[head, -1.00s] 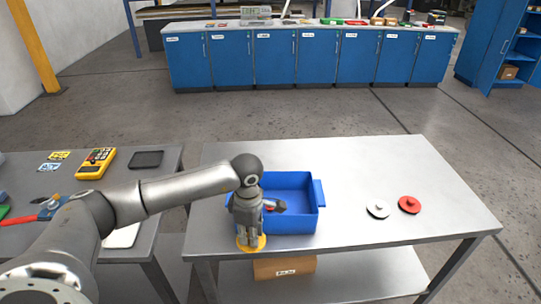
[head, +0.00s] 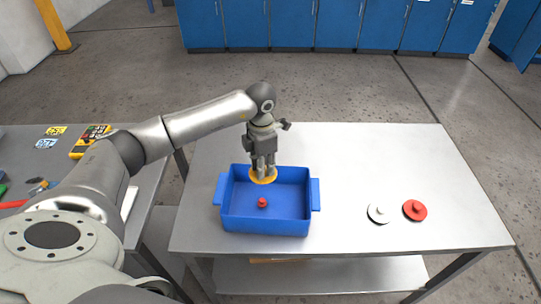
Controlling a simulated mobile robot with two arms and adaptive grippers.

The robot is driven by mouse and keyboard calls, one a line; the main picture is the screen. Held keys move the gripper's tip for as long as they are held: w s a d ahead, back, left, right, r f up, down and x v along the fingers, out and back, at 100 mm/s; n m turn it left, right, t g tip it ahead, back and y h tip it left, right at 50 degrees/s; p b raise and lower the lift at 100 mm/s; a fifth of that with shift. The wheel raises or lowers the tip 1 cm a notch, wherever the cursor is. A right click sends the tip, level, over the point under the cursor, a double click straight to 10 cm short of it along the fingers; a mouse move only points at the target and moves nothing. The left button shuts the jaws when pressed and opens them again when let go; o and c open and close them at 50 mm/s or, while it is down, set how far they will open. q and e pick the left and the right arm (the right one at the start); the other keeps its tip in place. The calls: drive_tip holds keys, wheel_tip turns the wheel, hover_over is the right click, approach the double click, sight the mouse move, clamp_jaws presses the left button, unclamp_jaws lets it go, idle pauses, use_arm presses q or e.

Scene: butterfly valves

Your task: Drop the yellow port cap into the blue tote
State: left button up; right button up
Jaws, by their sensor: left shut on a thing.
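The yellow port cap (head: 271,179) is a flat round disc, held level in my left gripper (head: 263,173). The gripper points down and is shut on the cap's top. In the head view the cap shows over the back part of the blue tote (head: 266,223); its exact height above the tote floor is hard to tell. The tote is open-topped, with a handle at each side, on the metal table. A small red knobbed piece (head: 262,203) lies inside it. My right gripper is not in view.
A white disc cap (head: 379,213) and a red disc cap (head: 415,210) lie on the metal table (head: 350,160), right of the tote. A darker table at left holds a yellow handheld device (head: 90,141) and cards. The table between tote and caps is clear.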

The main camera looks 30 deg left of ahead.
use_arm(q)
drive_tip(key=shift+s+f+b, duration=0.6)
drive_tip(key=shift+s+f, duration=0.15)
wheel_tip(320, 180, down, 2)
drive_tip(key=shift+f+b, duration=0.1)
drive_tip(key=shift+b, duration=0.45)
drive_tip(key=shift+w+f+b, duration=0.2)
drive_tip(key=shift+f+b, duration=0.15)
drive_tip(key=shift+f, duration=0.5)
drive_tip(key=o, duration=0.5)
drive_tip(key=shift+o, duration=2.6)
drive_tip(key=shift+r, duration=0.3)
wheel_tip(320, 180, up, 11)
drive_tip(key=shift+r, duration=0.2)
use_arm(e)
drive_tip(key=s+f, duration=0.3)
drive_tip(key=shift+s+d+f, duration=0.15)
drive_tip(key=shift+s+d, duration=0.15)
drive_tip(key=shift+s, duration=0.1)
